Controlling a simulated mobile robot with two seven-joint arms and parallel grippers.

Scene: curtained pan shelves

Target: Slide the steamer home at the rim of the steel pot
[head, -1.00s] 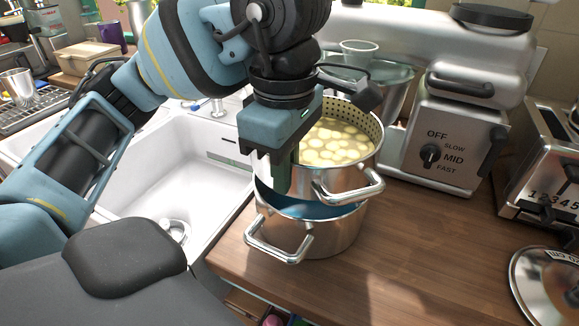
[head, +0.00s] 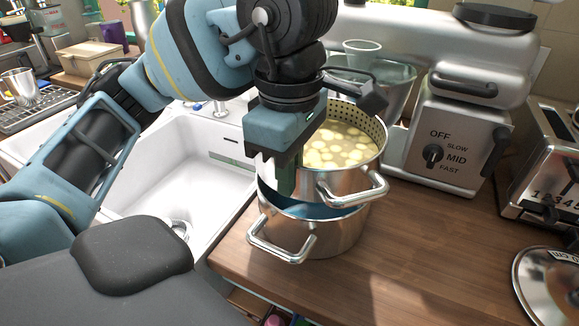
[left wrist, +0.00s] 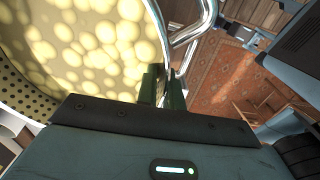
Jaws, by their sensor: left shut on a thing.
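The steamer (head: 345,182) is a shiny steel vessel with a perforated upper wall and a loop handle, holding pale yellow round pieces. It sits slightly tilted in the mouth of the steel pot (head: 335,238), with a blue strip of the pot's inside showing below it at the front. The pot stands on the counter with its handle towards me. My left gripper (head: 287,180) points down at the steamer's near left side, shut on it. In the left wrist view, its green fingers (left wrist: 162,88) are at the steamer's rim beside the loop handle (left wrist: 190,38). The steamer's far underside is hidden.
A white sink (head: 175,170) lies left of the pot. A grey mixer (head: 440,145) with a bowl stands behind right, a toaster (head: 545,165) farther right. A round lid (head: 550,280) lies at the right. The wooden counter (head: 430,250) is clear in front.

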